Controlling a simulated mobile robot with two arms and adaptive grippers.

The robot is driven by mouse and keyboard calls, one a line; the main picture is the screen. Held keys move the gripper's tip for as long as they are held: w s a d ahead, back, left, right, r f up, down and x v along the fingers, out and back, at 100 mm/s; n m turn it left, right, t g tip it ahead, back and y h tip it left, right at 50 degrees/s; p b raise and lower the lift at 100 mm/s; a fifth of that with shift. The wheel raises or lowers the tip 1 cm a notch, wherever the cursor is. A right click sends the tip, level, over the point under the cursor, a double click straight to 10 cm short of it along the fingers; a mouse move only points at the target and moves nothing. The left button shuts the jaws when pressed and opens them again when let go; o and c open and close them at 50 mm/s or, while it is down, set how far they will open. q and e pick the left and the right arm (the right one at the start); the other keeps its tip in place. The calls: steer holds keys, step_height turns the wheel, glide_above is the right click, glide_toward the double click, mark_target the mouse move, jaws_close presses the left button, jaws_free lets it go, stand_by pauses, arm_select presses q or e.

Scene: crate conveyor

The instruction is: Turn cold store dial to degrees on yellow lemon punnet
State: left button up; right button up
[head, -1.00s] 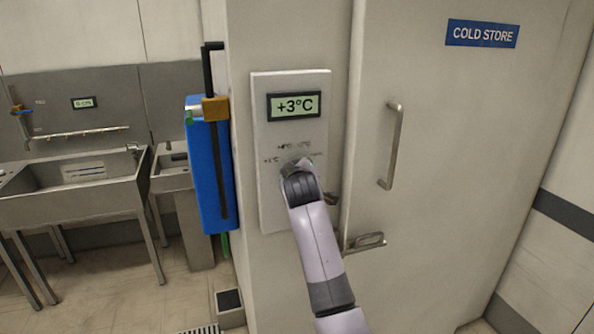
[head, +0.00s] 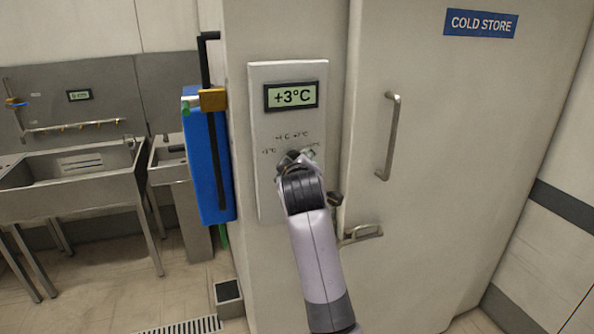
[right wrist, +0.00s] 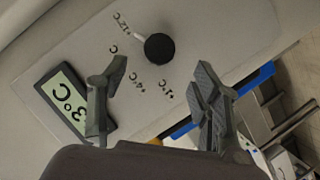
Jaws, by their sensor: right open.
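The cold store dial is a round black knob (right wrist: 159,48) on a pale wall panel (head: 261,185). In the right wrist view its white pointer is towards the +12°C mark; +4°C and +1°C marks also show. In the head view my gripper largely hides the knob. The display (head: 291,95) above reads +3°C. My right gripper (head: 299,158) is in front of the dial. In the right wrist view its fingers (right wrist: 160,74) are spread and empty, apart from the knob. No lemon punnet is in view, nor is my left gripper.
The cold store door with its long handle (head: 389,136) and a lower latch (head: 361,234) is right of the panel. A blue box (head: 208,165) hangs on the wall's left edge. Steel sinks (head: 70,187) stand further left.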

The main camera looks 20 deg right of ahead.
steer(key=shift+v, duration=2.2)
steer(key=s+a+f+g+y+b, duration=0.1)
steer(key=a+f+g+b, duration=0.1)
steer(key=f, duration=1.8)
steer(key=s+a+f+g+y+b, duration=0.1)
steer(key=f+g+y+b, duration=0.15)
steer(key=f, duration=1.75)
steer(key=s+f+g+b, duration=0.1)
steer(key=s+f, duration=0.3)
steer(key=f, duration=0.5)
steer(key=s+f+g+b, duration=0.1)
steer(key=s+f, duration=0.4)
steer(key=f, duration=0.4)
steer(key=s+d+f+m+g+b, duration=0.2)
steer(key=s+f+g+b, duration=0.15)
steer(key=s+f, duration=1.9)
steer(key=s+d+f+g, duration=0.1)
steer(key=s+f, duration=0.2)
steer(key=s, duration=0.5)
steer(key=s+d+f+m+g+b, duration=0.1)
steer(key=s+d+f, duration=0.1)
steer(key=s, duration=0.7)
steer(key=s+d+f+m+g, duration=0.1)
steer(key=s+d+f, duration=0.1)
steer(key=s, duration=0.6)
steer(key=shift+s+f, duration=0.35)
steer(key=shift+f, duration=0.5)
